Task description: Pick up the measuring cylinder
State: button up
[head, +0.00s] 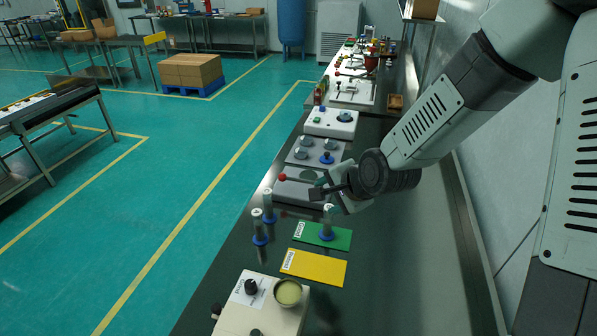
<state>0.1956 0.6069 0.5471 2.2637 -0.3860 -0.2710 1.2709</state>
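Three clear measuring cylinders with blue bases stand upright on the dark bench. One measuring cylinder (328,222) stands on the green mat (341,240). The other two, a nearer cylinder (259,228) and a farther cylinder (268,206), stand on the bare bench to the left of the mats. My gripper (319,194) is just above and behind the cylinder on the green mat, pointing left. It looks apart from all three cylinders. The finger gap is too small and dark to tell whether it is open.
A yellow mat (314,268) lies in front of the green one. A beige device (244,306) holding a round pan (288,293) is at the bench's near end. Grey and white panels (331,122) with knobs run behind my gripper. The bench's right side is clear beside the wall.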

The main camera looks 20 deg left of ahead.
aim_at(269, 197)
jog(key=w+a+f+m+t+y, duration=0.1)
jog(key=a+f+m+t+y, duration=0.15)
jog(key=a+m, duration=0.5)
jog(key=w+a+f+m+t+y, duration=0.15)
jog(key=a+m+t+y, duration=0.3)
jog(key=m, duration=0.65)
notch_tip(269, 197, down, 8)
jog(key=shift+m, duration=0.25)
jog(key=shift+f+x, duration=0.15)
jog(key=shift+x, duration=1.65)
jog(key=shift+f+x, duration=0.15)
jog(key=shift+x, duration=1.65)
jog(key=shift+s+a, duration=0.15)
jog(key=shift+s, duration=0.05)
grip_shut()
